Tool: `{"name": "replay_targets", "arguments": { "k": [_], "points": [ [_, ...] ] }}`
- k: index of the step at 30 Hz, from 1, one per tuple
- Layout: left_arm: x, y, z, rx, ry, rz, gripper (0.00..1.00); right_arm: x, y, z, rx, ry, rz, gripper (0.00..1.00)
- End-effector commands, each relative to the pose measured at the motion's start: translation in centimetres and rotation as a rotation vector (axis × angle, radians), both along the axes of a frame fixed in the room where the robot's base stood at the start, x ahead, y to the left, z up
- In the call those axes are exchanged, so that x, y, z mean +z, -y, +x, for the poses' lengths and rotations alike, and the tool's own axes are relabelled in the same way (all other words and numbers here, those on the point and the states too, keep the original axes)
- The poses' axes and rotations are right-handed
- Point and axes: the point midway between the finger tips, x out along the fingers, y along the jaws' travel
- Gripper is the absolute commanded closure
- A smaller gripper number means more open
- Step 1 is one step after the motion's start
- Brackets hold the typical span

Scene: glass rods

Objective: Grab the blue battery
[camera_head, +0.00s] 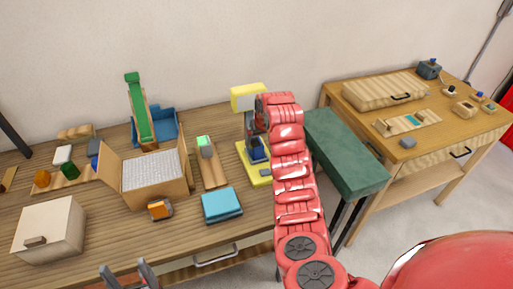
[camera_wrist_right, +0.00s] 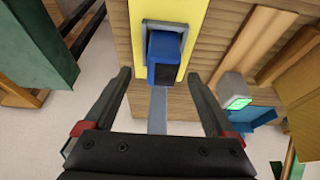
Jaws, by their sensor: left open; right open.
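The blue battery (camera_wrist_right: 163,57) looks like the blue block seated in a grey holder on a yellow stand (camera_wrist_right: 194,22) in the right wrist view. In the head view the blue block (camera_head: 257,154) shows low in the yellow stand (camera_head: 247,163), just left of my red right arm. My right gripper (camera_wrist_right: 160,76) is open, with one finger to each side of the block's line and nothing held. In the head view it is mostly hidden by my arm. My left gripper (camera_head: 129,272) is open and empty at the table's front edge.
A green box (camera_head: 345,152) stands right of my arm. A light blue block (camera_head: 221,205), a board with a green-topped device (camera_head: 205,146) and an open cardboard box (camera_head: 110,170) lie to the left. A second table (camera_head: 440,130) stands at the right.

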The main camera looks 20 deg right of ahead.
Motion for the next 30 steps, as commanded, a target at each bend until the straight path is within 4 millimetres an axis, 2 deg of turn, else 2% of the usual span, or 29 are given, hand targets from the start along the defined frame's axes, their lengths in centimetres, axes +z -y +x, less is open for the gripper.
{"name": "replay_targets", "arguments": {
  "k": [7,15,24,30],
  "points": [
    [2.1,0.0,0.0,0.000,0.000,0.000,0.32,-1.8,-0.4,1.3,0.000,-0.006,0.003,0.10],
    [2.5,0.0,0.0,0.000,0.000,0.000,0.32,-3.9,-0.4,2.1,0.001,-0.004,0.000,0.10],
    [2.5,0.0,0.0,0.000,0.000,0.000,0.32,-4.1,-0.4,2.2,0.002,-0.001,-0.001,0.10],
    [2.5,0.0,0.0,0.000,0.000,0.000,0.32,-4.1,-0.4,2.2,0.002,-0.002,-0.001,0.46]
  ]
}}
